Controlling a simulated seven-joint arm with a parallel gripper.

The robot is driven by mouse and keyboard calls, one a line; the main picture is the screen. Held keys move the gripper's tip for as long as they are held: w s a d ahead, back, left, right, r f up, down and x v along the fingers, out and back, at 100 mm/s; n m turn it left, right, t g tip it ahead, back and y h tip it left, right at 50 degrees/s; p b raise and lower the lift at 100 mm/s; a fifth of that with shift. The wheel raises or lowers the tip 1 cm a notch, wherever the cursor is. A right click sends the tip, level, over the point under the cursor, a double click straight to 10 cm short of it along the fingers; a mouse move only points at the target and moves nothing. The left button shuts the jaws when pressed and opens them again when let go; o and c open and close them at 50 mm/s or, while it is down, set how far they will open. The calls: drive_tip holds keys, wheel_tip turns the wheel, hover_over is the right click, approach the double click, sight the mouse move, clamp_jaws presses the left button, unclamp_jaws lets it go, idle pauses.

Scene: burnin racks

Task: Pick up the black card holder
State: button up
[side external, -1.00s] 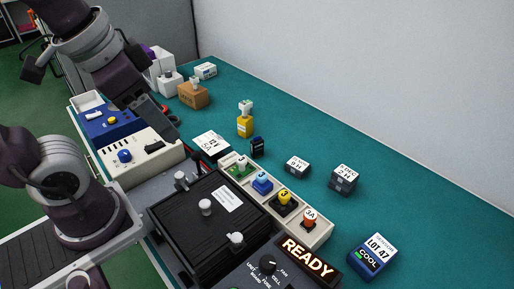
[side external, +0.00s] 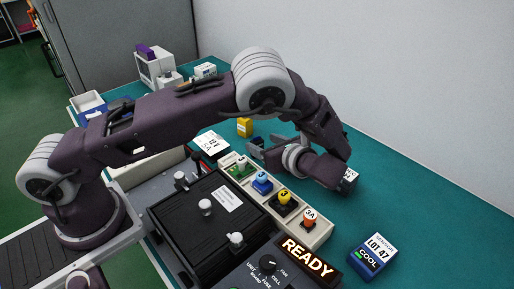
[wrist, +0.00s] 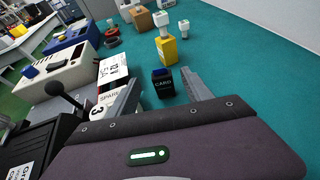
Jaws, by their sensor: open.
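The black card holder (wrist: 162,88) is a small upright black block with a blue top and the word CARD on its front. It stands on the teal bench in the wrist view. My gripper (wrist: 160,78) is open, with one finger on each side of the holder in the picture. I cannot tell whether the holder is fully between the fingers or just beyond their tips. In the side external view my gripper (side external: 258,146) reaches low over the bench from the right, and the holder is hidden behind it.
A yellow block (wrist: 167,50) stands just behind the holder. The row of numbered sockets (side external: 316,237) and a black lidded unit (side external: 207,229) are near the arm. A LOT 47 block (side external: 371,254) sits front right.

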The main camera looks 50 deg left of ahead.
sight(255, 140)
drive_tip(key=x, duration=0.7)
drive_tip(key=shift+w+a+f, duration=0.15)
drive_tip(key=shift+a+f, duration=0.1)
drive_tip(key=shift+a, duration=0.05)
clamp_jaws()
